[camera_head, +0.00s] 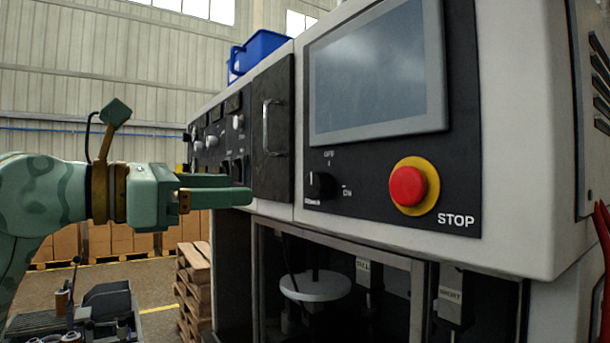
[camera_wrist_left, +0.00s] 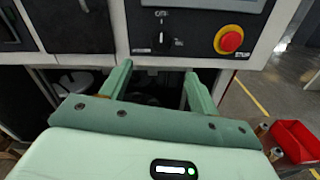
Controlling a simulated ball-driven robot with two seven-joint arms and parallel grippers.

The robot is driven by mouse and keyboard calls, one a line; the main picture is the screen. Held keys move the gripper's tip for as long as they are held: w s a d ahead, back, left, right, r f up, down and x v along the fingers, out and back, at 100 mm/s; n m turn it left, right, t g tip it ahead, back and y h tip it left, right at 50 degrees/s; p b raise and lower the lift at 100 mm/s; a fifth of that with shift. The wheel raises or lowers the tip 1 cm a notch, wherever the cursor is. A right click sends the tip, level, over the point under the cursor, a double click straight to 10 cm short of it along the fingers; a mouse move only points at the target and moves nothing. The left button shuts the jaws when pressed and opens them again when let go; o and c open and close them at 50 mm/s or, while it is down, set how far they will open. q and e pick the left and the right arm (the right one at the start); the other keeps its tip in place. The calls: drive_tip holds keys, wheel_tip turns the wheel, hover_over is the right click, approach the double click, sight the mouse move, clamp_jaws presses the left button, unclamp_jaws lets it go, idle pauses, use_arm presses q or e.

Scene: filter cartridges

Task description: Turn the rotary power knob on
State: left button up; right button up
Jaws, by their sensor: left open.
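The black rotary power knob (camera_head: 320,185) sits on the dark panel of the machine, below the screen, with small white OFF and ON marks around it. It also shows in the left wrist view (camera_wrist_left: 164,42), above and beyond the fingers. My left gripper (camera_head: 243,196) is to the left of the knob in the head view, apart from it. In the left wrist view its two fingers (camera_wrist_left: 155,85) are spread with nothing between them. My right gripper is in neither view.
A red stop button (camera_head: 408,186) on a yellow ring is right of the knob. A dark screen (camera_head: 376,75) is above. A door handle (camera_head: 268,127) stands out left of the knob. The open bay below holds a white disc (camera_head: 314,287). A red bin (camera_wrist_left: 297,140) is at lower right.

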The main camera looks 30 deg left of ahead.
sight(311, 186)
use_arm(q)
drive_tip(key=p+x, duration=0.2)
drive_tip(key=x, duration=0.2)
drive_tip(key=p+x, duration=0.3)
drive_tip(key=x, duration=0.1)
drive_tip(key=p+x, duration=0.3)
drive_tip(key=x, duration=0.1)
drive_tip(key=shift+d+r, duration=0.15)
drive_tip(key=shift+r, duration=0.15)
drive_tip(key=shift+w+d+f, duration=0.2)
drive_tip(key=shift+w+d, duration=0.05)
drive_tip(key=shift+w, duration=0.3)
drive_tip(key=c, duration=1)
